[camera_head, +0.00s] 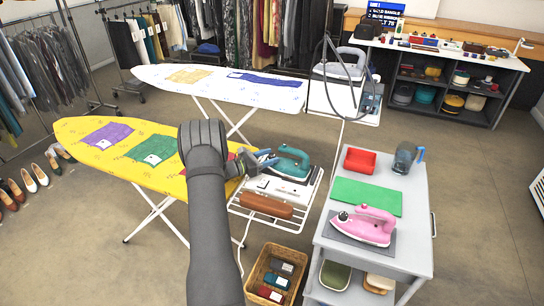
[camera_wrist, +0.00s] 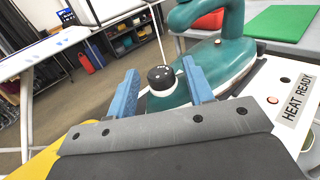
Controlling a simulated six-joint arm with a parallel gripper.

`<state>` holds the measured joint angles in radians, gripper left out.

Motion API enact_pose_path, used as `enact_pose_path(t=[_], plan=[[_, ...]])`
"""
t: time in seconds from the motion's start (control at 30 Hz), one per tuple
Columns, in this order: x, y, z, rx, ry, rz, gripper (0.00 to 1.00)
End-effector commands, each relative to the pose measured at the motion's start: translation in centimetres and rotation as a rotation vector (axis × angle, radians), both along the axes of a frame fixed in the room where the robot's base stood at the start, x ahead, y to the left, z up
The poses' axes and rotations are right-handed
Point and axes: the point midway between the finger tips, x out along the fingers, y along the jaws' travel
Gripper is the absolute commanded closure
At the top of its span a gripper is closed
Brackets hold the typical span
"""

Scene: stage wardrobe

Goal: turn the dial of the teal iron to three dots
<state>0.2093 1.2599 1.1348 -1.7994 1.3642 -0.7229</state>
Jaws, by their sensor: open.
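The teal iron (camera_head: 291,163) rests on a stand at the end of the yellow ironing board. In the wrist view its teal body and handle (camera_wrist: 228,50) fill the upper right. Its dial (camera_wrist: 162,78), a black knob with small light marks on top above a white collar, stands between my blue fingers. The marks are too small to read as a setting. My gripper (camera_wrist: 160,70) is open, with one finger on each side of the dial; whether either touches it I cannot tell. In the head view my gripper (camera_head: 266,158) is at the iron's left end.
A panel labelled HEAT READY (camera_wrist: 297,104) has a lit orange-red lamp. A brown-orange object (camera_head: 266,206) lies on the rack in front. The yellow board (camera_head: 82,128) is at left.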

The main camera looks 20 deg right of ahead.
Motion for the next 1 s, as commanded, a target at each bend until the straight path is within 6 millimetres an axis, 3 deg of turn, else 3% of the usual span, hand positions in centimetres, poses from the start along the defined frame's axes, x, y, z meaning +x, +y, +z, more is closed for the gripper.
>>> enact_pose_path(t=[0.17,0.47,0.7,1.0], plan=[[0.1,-1.5,0.0,0.0,0.001,0.0,0.53],[0.2,-1.8,0.0,0.0,0.0,0.001,0.53],[0.2,-1.7,0.0,0.0,0.0,0.0,0.95],[0.2,-1.7,0.0,-0.001,-0.001,-0.03,0.96]])
